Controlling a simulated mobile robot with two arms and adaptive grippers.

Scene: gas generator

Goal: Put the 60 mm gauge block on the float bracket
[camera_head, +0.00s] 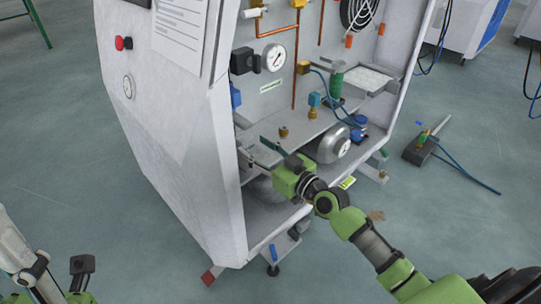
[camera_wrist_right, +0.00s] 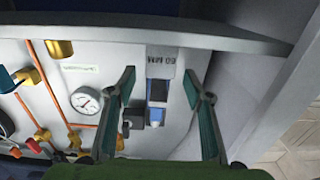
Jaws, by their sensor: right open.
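My right gripper (camera_head: 268,144) reaches into the open side of the grey cabinet, at the left end of its shelf. In the right wrist view its two teal fingers (camera_wrist_right: 158,76) are spread apart with nothing clamped between them. The grey 60 mm gauge block (camera_wrist_right: 161,56), marked "60 MM", shows between and beyond the fingertips, just under a grey ledge (camera_wrist_right: 120,25). I see no finger touching it. In the head view I cannot make the block out. I cannot single out the float bracket for certain.
A pressure gauge (camera_head: 273,58), copper pipes (camera_head: 294,75) and a black valve (camera_head: 244,61) sit on the cabinet's back panel. A silver cylinder (camera_head: 334,147) lies beside my gripper. The cabinet's left wall (camera_head: 222,165) stands close. The floor at right is mostly free.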

